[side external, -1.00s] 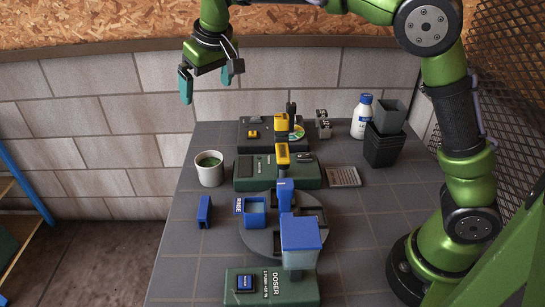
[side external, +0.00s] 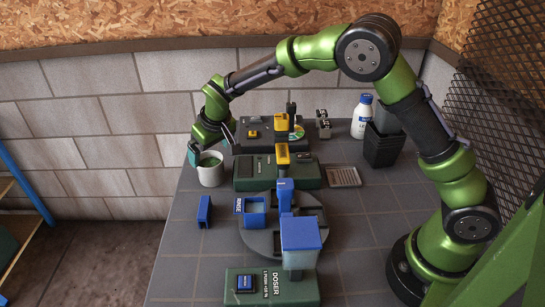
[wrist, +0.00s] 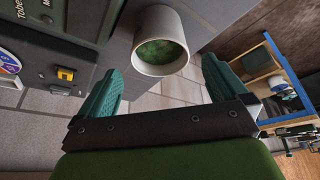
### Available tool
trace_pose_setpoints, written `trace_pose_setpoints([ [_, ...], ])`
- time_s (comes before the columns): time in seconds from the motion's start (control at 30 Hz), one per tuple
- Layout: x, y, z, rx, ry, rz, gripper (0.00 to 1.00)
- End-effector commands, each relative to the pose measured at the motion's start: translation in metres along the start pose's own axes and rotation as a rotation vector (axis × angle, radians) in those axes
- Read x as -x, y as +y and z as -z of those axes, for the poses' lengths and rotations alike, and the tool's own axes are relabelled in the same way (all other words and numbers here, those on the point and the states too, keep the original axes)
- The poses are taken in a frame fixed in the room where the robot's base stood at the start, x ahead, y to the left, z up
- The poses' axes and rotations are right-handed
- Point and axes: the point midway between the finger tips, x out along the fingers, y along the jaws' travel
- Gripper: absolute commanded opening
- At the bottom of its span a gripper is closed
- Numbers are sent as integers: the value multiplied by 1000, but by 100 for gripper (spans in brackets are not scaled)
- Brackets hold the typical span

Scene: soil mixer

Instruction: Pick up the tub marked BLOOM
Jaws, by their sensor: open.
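A white round tub (side external: 211,177) with green contents stands upright at the table's left edge in the side view. It also shows in the wrist view (wrist: 146,67), top centre, with its open mouth facing the camera. No lettering is readable on it, so I cannot tell whether it says BLOOM. My gripper (side external: 208,151) is at the tub's rim in the side view. In the wrist view my gripper (wrist: 160,66) has its teal fingers apart, one on each side below the tub, with nothing between them. I cannot tell whether a finger touches the tub.
Green machine box (side external: 245,179) stands close right of the tub, with a dark unit (side external: 255,143) behind. A blue bracket (side external: 204,211) is nearer the front. The RINSE turntable (side external: 258,243) and DOSER (side external: 262,293) stand in front. White bottle (side external: 361,120) and black pots (side external: 383,149) are at back right.

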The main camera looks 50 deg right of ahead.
Motion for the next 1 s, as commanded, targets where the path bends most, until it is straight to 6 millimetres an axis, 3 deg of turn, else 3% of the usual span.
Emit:
trace_pose_setpoints([
  [0.1, -19, 0, 0, 0, -1, 0, 100],
  [0.33, -34, 0, -1, 0, -1, 0, 100],
  [0.6, -73, 0, -2, 1, -1, 0, 100],
  [0.9, -79, 0, -2, 1, 1, 1, 100],
  [1.0, -79, 0, -2, 1, 0, 1, 88],
])
